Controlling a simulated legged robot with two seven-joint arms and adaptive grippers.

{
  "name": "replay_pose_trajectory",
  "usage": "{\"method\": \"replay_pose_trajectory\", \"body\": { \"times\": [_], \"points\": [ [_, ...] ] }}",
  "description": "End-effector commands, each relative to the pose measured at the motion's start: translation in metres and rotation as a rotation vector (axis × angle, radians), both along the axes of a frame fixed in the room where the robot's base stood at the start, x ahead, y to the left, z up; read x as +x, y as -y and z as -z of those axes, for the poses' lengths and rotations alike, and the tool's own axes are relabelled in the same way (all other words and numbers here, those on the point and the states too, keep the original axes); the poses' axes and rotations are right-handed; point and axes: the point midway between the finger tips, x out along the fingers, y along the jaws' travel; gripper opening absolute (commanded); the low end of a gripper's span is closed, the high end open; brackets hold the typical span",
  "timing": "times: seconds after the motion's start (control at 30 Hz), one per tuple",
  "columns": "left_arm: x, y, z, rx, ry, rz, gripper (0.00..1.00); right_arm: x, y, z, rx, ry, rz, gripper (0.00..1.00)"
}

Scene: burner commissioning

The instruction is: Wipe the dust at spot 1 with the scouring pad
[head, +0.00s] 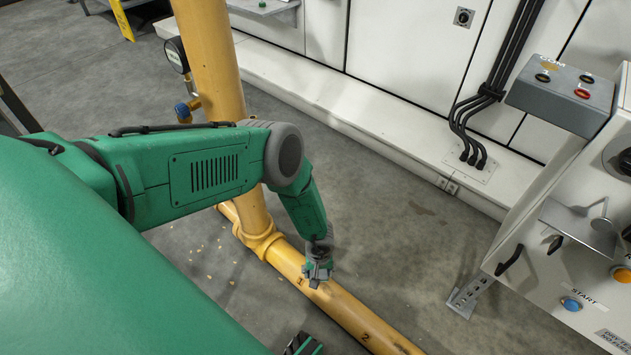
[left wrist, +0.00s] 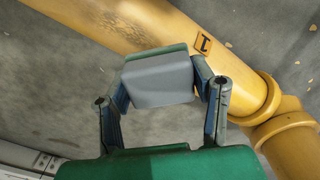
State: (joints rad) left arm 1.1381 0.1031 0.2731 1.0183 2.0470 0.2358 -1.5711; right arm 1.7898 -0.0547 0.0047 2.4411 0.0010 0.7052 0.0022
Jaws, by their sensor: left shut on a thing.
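My left gripper (head: 318,274) is over the yellow floor pipe (head: 345,305), close to the "1" mark (head: 300,281). In the left wrist view its two fingers (left wrist: 163,98) are shut on the scouring pad (left wrist: 158,84), a grey block with a green edge. The pad is in front of the pipe (left wrist: 150,32), beside the orange "1" label (left wrist: 203,44). A brownish, dusty-looking patch shows on the pipe near the pad. The pad hides part of the pipe, and I cannot tell whether they touch.
A yellow upright pipe (head: 212,60) with a gauge (head: 177,54) meets the floor pipe at a collar (head: 262,240). A "2" mark (head: 366,336) is further along. A control cabinet (head: 565,270) stands at right. The floor between is mostly clear.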

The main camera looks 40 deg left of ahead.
Motion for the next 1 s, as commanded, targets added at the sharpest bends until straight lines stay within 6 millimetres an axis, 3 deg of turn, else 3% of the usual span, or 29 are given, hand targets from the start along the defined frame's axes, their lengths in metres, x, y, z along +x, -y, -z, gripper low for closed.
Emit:
{"method": "replay_pose_trajectory", "body": {
  "times": [0.5,1.0],
  "points": [
    [0.001,0.008,-0.047,-0.004,0.000,0.004,0.23,0.000,0.000,-0.034,0.000,0.000,0.000,0.40],
    [0.006,0.007,-0.057,-0.003,0.001,0.007,0.23,0.000,0.000,-0.035,0.000,0.000,0.000,0.40]
  ]
}}
